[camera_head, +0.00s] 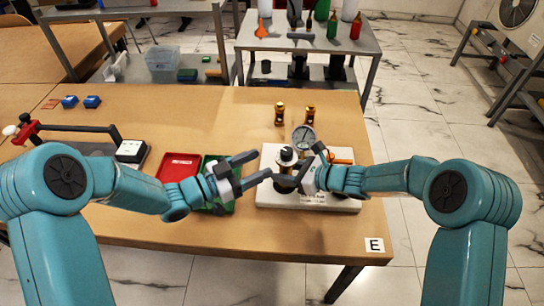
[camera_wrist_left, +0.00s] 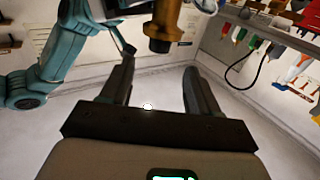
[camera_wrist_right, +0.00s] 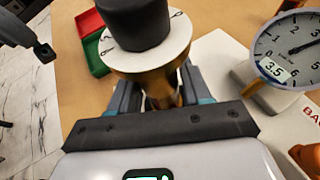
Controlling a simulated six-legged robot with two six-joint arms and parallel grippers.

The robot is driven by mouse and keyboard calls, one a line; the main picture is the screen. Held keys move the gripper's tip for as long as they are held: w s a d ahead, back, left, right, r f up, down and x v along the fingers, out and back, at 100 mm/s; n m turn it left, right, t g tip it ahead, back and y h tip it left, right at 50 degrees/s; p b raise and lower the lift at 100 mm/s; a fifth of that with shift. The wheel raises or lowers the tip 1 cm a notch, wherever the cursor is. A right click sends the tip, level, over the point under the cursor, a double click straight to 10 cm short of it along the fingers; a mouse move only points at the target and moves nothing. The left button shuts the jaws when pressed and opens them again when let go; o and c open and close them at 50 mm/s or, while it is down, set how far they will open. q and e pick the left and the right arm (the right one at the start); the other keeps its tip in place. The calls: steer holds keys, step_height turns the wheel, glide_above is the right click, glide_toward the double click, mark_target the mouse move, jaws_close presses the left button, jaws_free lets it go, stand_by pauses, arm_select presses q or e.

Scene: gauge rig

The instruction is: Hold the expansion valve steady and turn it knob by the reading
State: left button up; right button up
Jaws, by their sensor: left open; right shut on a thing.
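The expansion valve has a brass body (camera_wrist_right: 150,80), a white marked disc (camera_wrist_right: 118,55) and a black knob (camera_wrist_right: 138,20) on top. In the head view its black knob (camera_head: 287,155) stands over the white rig base (camera_head: 330,201). My right gripper (camera_wrist_right: 160,100) is shut on the brass body below the disc. My left gripper (camera_head: 258,167) is open and empty, left of the valve. In the left wrist view brass (camera_wrist_left: 167,25) shows beyond its fingers, apart from them. The round gauge (camera_wrist_right: 292,50) has a "3.5" tag; its needle points right, near the 3. The head view shows the gauge (camera_head: 304,138) behind the valve.
Two brass fittings (camera_head: 279,113) (camera_head: 310,114) stand behind the rig. A red tray (camera_head: 179,167) and a green tray (camera_head: 232,205) lie to the left, the green one partly under my left gripper. An orange handle (camera_head: 341,161) is at the right of the rig.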

arm_select(q)
steer(key=shift+s+a, duration=0.3)
steer(key=shift+a, duration=0.1)
arm_select(e)
steer(key=o, duration=1.3)
